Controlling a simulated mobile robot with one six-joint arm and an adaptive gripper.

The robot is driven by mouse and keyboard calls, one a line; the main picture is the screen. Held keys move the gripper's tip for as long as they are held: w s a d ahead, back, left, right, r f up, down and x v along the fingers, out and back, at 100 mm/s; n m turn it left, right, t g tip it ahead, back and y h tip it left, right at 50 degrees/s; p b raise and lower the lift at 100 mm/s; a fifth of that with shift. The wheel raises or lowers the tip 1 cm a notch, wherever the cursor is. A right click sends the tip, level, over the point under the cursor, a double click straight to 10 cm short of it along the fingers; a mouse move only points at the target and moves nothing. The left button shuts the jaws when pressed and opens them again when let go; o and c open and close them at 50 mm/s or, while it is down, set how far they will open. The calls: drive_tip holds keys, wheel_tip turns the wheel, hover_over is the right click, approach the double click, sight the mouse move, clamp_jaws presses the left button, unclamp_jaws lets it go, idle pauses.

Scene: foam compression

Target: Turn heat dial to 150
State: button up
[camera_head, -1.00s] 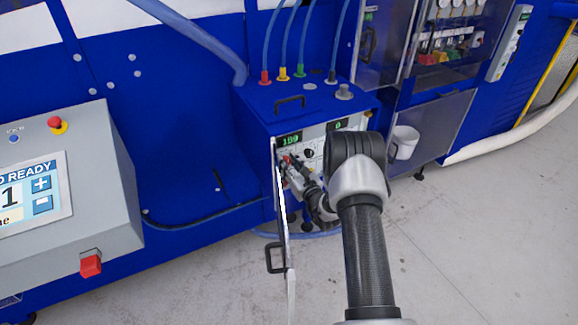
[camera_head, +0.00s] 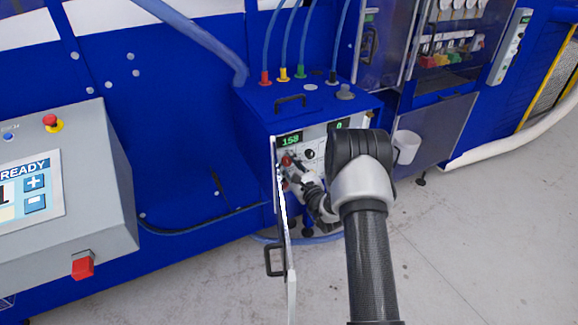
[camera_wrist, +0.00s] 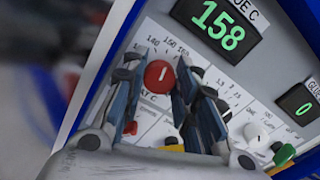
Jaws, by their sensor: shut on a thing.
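The red heat dial (camera_wrist: 159,77) with a white pointer line sits on the white control panel, with marks such as 140, 160 and 150 near it. My gripper (camera_wrist: 160,84) is shut on the red dial, one finger on each side. The green heat display (camera_wrist: 219,29) above it reads 158 in the wrist view. In the head view the display (camera_head: 290,141) also shows 158, and my gripper (camera_head: 294,172) reaches the panel of the blue cabinet (camera_head: 262,115). My arm hides the right part of that panel.
A second display (camera_wrist: 303,106) reads 0. The cabinet's open door with a black handle (camera_head: 273,262) stands just left of my arm. A grey console (camera_head: 70,190) is at the left.

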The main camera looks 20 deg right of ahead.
drive_tip(key=o, duration=0.8)
drive_tip(key=s, duration=1.2)
drive_tip(key=shift+d, duration=0.15)
drive_tip(key=shift+r, duration=0.15)
